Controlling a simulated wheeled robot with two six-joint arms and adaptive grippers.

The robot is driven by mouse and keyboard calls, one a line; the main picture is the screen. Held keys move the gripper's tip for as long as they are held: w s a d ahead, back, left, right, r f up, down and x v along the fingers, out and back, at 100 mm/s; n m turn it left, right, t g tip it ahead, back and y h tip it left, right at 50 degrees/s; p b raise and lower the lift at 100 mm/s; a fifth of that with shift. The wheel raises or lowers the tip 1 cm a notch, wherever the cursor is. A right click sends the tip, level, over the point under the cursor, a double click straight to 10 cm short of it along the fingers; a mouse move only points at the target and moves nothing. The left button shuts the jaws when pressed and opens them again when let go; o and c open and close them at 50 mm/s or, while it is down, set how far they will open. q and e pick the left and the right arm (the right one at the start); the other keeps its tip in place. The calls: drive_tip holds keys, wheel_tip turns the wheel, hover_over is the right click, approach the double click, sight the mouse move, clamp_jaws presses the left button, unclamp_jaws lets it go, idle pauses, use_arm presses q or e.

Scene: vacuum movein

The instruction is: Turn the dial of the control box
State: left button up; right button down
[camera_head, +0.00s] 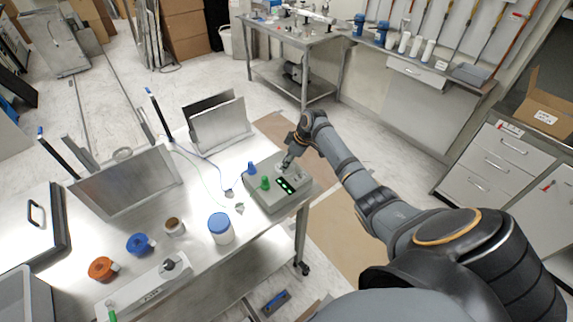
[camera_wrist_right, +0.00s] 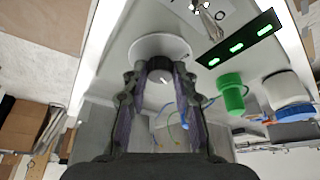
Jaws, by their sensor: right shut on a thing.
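The grey control box (camera_head: 268,204) sits at the right corner of the metal table. Its front carries a green-lit display (camera_head: 285,187), which also shows in the right wrist view (camera_wrist_right: 236,48), and a green knob (camera_head: 265,183). My right gripper (camera_head: 286,165) reaches down to the box's far right part. In the right wrist view my right gripper (camera_wrist_right: 160,76) has its fingers on both sides of the dark dial (camera_wrist_right: 160,66) and is shut on it. The dial stands on a round white plate (camera_wrist_right: 158,46) and carries a white mark. In the head view the gripper hides the dial. My left gripper is not in view.
A white jar with a blue lid (camera_head: 219,228) stands left of the box. Blue tape (camera_head: 140,244), orange tape (camera_head: 102,269) and thin blue cables lie further left. Metal bent sheets (camera_head: 128,181) stand behind. A second table (camera_head: 290,34) is at the back.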

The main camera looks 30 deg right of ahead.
drive_tip(key=shift+w+d+f+n+y+b, duration=0.1)
drive_tip(key=shift+f+n+y+b, duration=0.15)
drive_tip(key=shift+n+b, duration=0.55)
drive_tip(key=n+g+b, duration=0.1)
drive_tip(key=n+b, duration=0.2)
drive_tip(key=n+g+y+b, duration=0.1)
drive_tip(key=n+b, duration=0.2)
drive_tip(key=n+g+b, duration=0.1)
drive_tip(key=n+b, duration=0.2)
drive_tip(key=shift+w+r+g, duration=0.1)
drive_tip(key=shift+w+g, duration=0.15)
drive_tip(key=shift+g, duration=0.05)
drive_tip(key=shift+r+n+g+b, duration=0.15)
drive_tip(key=shift+n+g+b, duration=0.35)
drive_tip(key=shift+n+b, duration=0.75)
drive_tip(key=c, duration=1.1)
unclamp_jaws()
drive_tip(key=shift+o, duration=0.2)
drive_tip(key=shift+r, duration=0.1)
drive_tip(key=v, duration=0.7)
drive_tip(key=shift+r, duration=0.15)
